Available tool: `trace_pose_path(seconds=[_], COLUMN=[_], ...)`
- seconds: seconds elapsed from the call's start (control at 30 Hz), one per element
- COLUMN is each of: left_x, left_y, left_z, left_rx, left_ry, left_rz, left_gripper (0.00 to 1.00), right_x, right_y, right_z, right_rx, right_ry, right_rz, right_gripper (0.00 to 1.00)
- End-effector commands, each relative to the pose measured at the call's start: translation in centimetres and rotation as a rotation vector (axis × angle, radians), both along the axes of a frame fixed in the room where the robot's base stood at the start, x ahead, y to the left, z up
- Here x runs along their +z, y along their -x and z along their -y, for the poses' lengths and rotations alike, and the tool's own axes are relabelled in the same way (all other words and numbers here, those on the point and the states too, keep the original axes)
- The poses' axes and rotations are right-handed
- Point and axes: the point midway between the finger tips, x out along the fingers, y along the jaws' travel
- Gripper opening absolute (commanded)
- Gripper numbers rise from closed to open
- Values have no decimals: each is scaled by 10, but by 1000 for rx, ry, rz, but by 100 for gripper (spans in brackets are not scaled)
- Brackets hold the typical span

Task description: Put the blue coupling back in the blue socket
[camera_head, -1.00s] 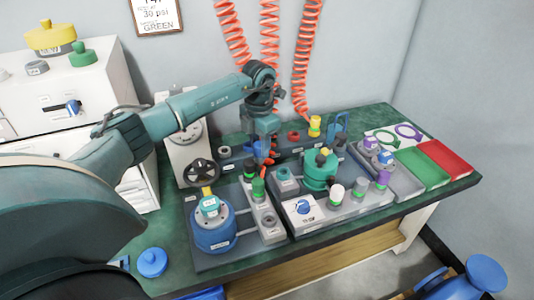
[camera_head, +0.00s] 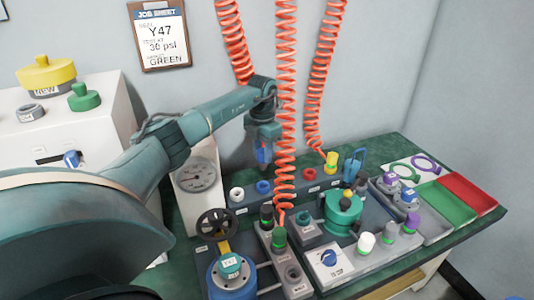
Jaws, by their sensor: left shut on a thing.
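My left gripper (camera_head: 263,158) points down and is shut on the blue coupling (camera_head: 262,152), of which only a small part shows between the fingers. The coupling hangs in the air above the back rail. The blue socket (camera_head: 263,187), a blue ring on that rail, lies just below it in the picture. A gap shows between the two, and the ring's opening looks empty. My right gripper is not in view.
A white ring (camera_head: 237,194) and a red ring (camera_head: 310,174) flank the blue one. A yellow coupling (camera_head: 331,160) stands further right. The middle red coiled hose (camera_head: 285,100) hangs close right of my gripper. A gauge box (camera_head: 197,175) stands to the left.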

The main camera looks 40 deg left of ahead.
Motion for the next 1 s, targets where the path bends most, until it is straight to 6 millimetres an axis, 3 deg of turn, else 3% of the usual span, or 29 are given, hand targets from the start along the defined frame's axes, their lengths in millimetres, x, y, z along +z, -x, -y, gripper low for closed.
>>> trace_pose_path(seconds=[0.27,0.63,1.0], left_x=[-8,-36,-55], left_y=[0,0,0], left_z=[-1,-1,-1], left_rx=[1,2,2], left_ry=[0,0,0], left_rz=[1,1,1], left_gripper=[7,7,7], right_x=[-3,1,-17], right_y=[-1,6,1], right_z=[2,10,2], right_rx=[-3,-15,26], right_ry=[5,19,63], right_rz=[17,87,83], right_gripper=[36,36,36])
